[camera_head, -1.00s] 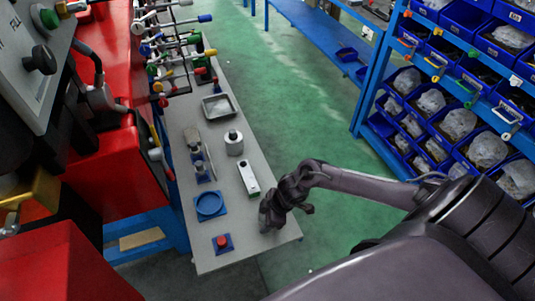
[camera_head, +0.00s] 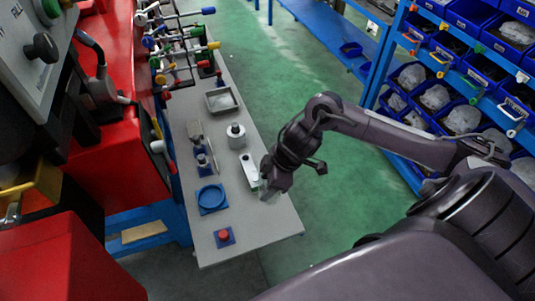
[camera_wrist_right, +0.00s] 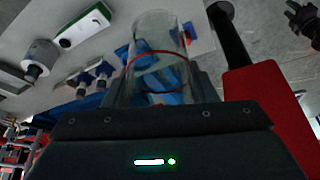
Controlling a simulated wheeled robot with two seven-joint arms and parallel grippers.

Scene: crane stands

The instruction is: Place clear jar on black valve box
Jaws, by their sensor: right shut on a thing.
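My right gripper (camera_head: 268,192) is over the near right edge of the grey table. In the right wrist view it is shut on a clear jar (camera_wrist_right: 158,45) with a red band around it. The jar is see-through, with blue showing behind it; in the head view it is mostly hidden by the gripper. I cannot pick out the black valve box for sure in either view. A dark claw-like part (camera_wrist_right: 303,22) at the wrist view's top right may be my left gripper; its opening is unclear. The head view shows no left gripper.
The grey table (camera_head: 262,228) holds a blue round tray (camera_head: 211,198), a red button on a blue base (camera_head: 223,237), a white bar (camera_head: 249,168), a silver cylinder (camera_head: 236,136) and a metal tray (camera_head: 222,101). A red machine (camera_head: 110,150) stands left. Blue bin shelves stand right.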

